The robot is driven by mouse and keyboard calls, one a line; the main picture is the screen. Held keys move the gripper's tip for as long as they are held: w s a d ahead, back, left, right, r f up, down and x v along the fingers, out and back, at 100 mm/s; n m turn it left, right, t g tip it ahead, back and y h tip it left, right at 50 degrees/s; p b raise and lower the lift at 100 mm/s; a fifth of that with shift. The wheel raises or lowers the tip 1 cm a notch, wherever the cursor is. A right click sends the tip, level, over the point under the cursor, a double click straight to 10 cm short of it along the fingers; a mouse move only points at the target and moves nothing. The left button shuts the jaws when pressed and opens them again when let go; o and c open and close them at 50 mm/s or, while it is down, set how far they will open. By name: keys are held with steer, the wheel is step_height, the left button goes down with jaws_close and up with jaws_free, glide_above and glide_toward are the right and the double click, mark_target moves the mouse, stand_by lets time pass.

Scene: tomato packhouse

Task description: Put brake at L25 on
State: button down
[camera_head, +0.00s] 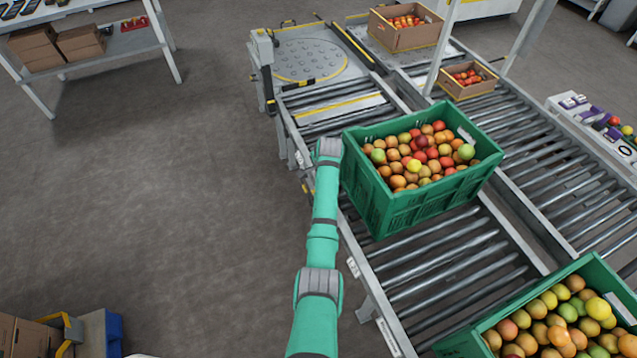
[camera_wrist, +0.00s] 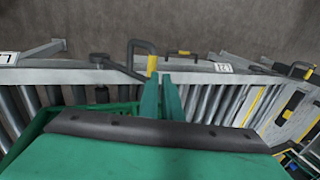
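No label reading L25 can be made out in either view. In the wrist view a bent dark lever with a yellow band (camera_wrist: 152,63) stands at the conveyor's side rail, just beyond my fingertips. Another dark handle with a yellow mark (camera_wrist: 183,53) lies to its right, near a small white label (camera_wrist: 223,68) that seems to end in 4. My gripper (camera_wrist: 162,78) shows two teal fingers close together over the rail; their exact opening is unclear, and no held thing shows. In the head view my arm reaches to the conveyor's left side and hides the gripper.
A green crate of tomatoes (camera_head: 375,205) sits on the rollers right beside my arm. Another green crate (camera_head: 470,345) stands at the lower right. Cardboard boxes of tomatoes (camera_head: 405,38) are at the back.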

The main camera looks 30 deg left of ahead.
steer(key=r, duration=0.1)
steer(key=s+r, duration=0.1)
steer(key=r, duration=0.2)
steer(key=shift+s+a, duration=0.15)
steer(key=shift+s, duration=0.25)
step_height(320, 180, up, 8)
steer(key=w+a, duration=0.1)
steer(key=a, duration=0.1)
steer(key=shift+w+r, duration=0.15)
stand_by(0.6)
